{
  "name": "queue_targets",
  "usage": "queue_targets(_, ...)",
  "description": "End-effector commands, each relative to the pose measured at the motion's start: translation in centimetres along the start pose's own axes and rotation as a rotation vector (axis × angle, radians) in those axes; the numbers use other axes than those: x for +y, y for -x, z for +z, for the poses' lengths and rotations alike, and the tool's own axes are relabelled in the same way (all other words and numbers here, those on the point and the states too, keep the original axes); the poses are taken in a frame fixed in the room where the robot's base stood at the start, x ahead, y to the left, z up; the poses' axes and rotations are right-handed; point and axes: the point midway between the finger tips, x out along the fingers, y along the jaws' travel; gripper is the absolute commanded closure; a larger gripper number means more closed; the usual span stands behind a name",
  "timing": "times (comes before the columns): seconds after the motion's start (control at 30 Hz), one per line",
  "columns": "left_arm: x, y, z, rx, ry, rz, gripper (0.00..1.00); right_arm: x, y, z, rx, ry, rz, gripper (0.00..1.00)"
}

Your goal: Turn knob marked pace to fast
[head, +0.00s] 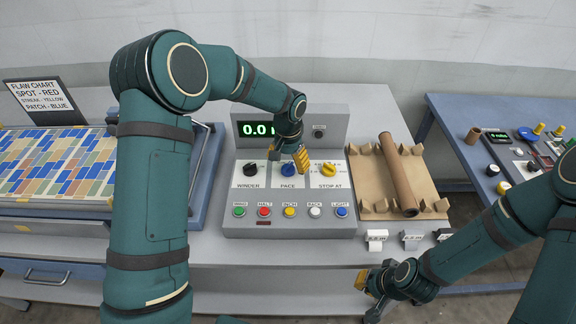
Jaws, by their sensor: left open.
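The pace knob (289,170) is blue and sits in the middle of three knobs on the grey control box, above the label PACE. My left gripper (287,158) is open, with its yellow fingertips just above and to either side of the knob. I cannot tell whether they touch it. The knob's upper part and the marks around it are partly hidden, so its setting cannot be read. My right gripper (366,293) is low at the front, away from the box, and its jaw opening is unclear.
A black WINDER knob (250,170) and a yellow STOP AT knob (328,170) flank the pace knob. Several push buttons line the box's front, including a white one (315,212). A green display (258,129) is partly covered by my arm. A brown roll (398,175) lies right.

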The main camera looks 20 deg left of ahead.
Motion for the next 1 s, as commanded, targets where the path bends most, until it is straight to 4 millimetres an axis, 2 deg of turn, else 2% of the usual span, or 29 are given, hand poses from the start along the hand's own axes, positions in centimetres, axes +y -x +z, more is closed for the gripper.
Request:
queue_targets(0.3, 0.0, 6.6, -0.1, 0.004, -0.001, -0.001, 0.26, 0.0, 0.0, 0.0, 0.000, 0.000, 0.000, 1.00)
queue_targets(0.5, 0.0, 9.2, 0.0, 0.001, 0.000, 0.000, 0.26, 0.0, 0.0, 0.0, 0.000, 0.000, 0.000, 1.00)
queue_targets(0.67, 0.0, 10.0, 0.1, -0.001, 0.000, 0.001, 0.26, 0.0, 0.0, 0.0, 0.000, 0.000, 0.000, 1.00)
queue_targets(1.0, 0.0, 10.0, 0.1, -0.002, -0.001, 0.000, 0.26, 0.0, 0.0, 0.0, 0.000, 0.000, 0.000, 1.00)
